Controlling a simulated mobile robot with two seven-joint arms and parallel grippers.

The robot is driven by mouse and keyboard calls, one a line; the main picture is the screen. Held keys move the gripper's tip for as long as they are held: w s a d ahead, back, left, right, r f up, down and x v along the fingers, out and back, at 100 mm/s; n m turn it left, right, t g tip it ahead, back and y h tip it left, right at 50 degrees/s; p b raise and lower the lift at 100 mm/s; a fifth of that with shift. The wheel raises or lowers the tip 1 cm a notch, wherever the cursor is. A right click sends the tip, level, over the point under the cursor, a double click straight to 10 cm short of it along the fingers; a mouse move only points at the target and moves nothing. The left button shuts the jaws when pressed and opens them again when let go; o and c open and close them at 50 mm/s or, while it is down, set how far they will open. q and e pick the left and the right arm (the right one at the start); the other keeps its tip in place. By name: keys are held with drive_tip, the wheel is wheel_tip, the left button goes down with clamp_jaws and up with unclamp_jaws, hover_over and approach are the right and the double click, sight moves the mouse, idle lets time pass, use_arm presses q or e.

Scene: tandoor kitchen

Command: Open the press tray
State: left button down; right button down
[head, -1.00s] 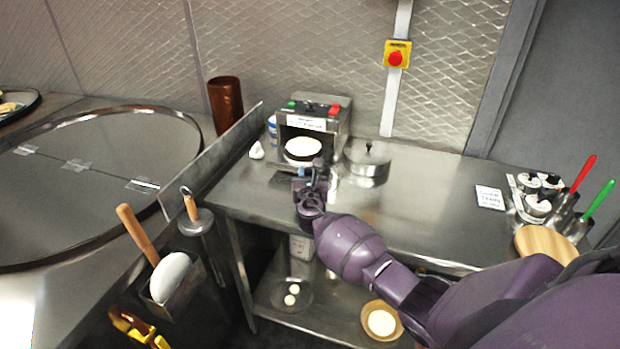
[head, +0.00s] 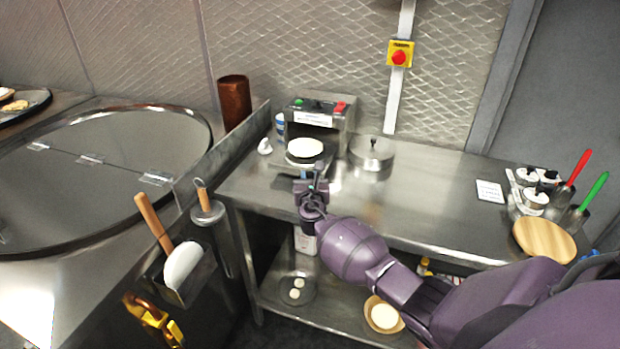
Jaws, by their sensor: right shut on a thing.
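The press (head: 322,118) is a steel box with a green and a red button, standing at the back of the steel counter. Its tray (head: 306,163) sticks out of the front, with a dark round plate and a pale flat dough disc (head: 304,150) on it. My right gripper (head: 312,182) is at the front of the tray, shut on what looks like the tray handle, which the fingers mostly hide. My left gripper is not in view.
A lidded steel pot (head: 371,158) stands just right of the press. A white lump (head: 265,146) lies to its left. A tandoor (head: 90,180) is on the left.

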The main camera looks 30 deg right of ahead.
drive_tip(key=c, duration=0.9)
unclamp_jaws()
drive_tip(key=p+v, duration=0.1)
drive_tip(key=v, duration=0.9)
drive_tip(key=shift+s+a, duration=0.15)
drive_tip(key=shift+s, duration=0.2)
